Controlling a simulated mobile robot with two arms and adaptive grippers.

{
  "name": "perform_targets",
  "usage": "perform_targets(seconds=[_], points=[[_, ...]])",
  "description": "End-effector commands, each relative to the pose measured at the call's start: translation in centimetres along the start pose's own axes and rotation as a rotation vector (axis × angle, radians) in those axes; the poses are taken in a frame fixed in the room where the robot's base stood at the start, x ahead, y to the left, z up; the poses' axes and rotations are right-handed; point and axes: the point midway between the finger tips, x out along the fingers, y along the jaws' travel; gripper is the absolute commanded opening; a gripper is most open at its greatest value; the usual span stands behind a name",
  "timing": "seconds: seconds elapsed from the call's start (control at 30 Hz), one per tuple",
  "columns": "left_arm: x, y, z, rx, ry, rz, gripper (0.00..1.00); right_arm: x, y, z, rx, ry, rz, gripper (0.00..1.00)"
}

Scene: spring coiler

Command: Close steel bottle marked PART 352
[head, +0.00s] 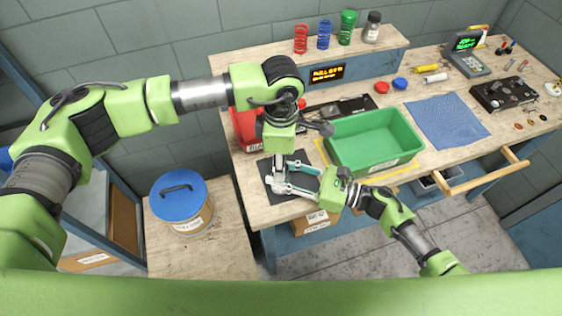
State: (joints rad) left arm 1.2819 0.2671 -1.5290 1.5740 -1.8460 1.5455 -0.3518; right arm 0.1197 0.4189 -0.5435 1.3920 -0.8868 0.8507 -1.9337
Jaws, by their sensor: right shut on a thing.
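A small silvery thing (279,174), which looks like the steel bottle, stands on a dark mat (263,167) at the bench's front left. It is mostly hidden by my grippers, and no PART 352 marking can be read. My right gripper (281,178) reaches in from the right, with its long pale fingers shut around it. My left gripper (279,155) points down from above, directly over the same spot. Its fingers are too small and overlapped to tell whether they are open or touch the bottle's top.
A green tray (374,166) stands close right of the grippers, with a red bin (245,126) behind left. Red (382,88) and blue (400,83) round pieces lie behind the tray. A grey dark-capped bottle (371,30) stands on the shelf. A blue cloth (447,121) lies right.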

Motion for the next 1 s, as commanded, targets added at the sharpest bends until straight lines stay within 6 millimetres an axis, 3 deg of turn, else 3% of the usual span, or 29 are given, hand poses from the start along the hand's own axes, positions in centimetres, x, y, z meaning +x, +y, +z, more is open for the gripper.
perform_targets(seconds=[1.0], points=[[0.14,0.08,0.14,-0.001,-0.004,0.006,0.20,-0.04,-0.18,-0.09,0.000,0.003,-0.006,0.00]])
